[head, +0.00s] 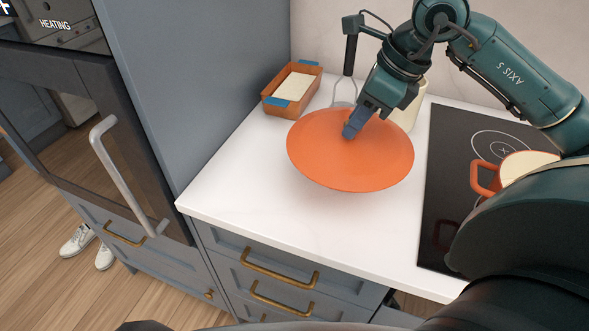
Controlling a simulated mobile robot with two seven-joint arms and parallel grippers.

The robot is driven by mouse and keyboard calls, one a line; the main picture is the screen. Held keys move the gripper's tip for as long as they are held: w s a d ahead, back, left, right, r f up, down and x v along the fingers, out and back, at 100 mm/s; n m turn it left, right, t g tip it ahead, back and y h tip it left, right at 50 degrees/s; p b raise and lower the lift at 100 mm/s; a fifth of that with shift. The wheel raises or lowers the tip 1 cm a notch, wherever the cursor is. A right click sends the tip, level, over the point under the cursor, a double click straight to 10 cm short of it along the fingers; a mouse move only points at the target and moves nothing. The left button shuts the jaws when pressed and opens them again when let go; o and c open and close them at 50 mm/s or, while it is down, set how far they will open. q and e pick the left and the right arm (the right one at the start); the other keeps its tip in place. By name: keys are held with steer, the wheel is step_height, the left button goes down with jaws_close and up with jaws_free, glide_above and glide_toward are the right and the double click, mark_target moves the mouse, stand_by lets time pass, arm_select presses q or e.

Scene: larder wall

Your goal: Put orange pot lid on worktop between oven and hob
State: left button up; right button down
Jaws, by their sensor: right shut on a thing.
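The orange pot lid (350,165) is a wide, shallow orange disc over the white worktop (270,200) between the oven and the hob. My right gripper (350,133) is shut on the lid's knob at its centre, which the fingers hide. I cannot tell whether the lid touches the worktop or hangs just above it. The oven (75,125) is at the left with a pale bar handle. The black hob (450,190) is at the right. My left gripper does not show.
An orange dish (291,88) with blue ends and pale contents stands behind the lid, near the grey cabinet side. A cream container (407,107) stands behind the lid. An orange pot (487,178) sits on the hob, partly behind my arm. The worktop's front left is bare.

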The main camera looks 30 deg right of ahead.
mark_target(351, 142)
steer(key=shift+w+a+f, duration=0.1)
steer(key=shift+w+a, duration=0.05)
steer(key=shift+a, duration=0.05)
step_height(351, 142, down, 5)
steer(key=shift+b, duration=0.35)
steer(key=shift+f, duration=2.35)
steer(key=shift+f+b, duration=0.25)
steer(key=shift+b, duration=0.1)
steer(key=c, duration=1.1)
jaws_free()
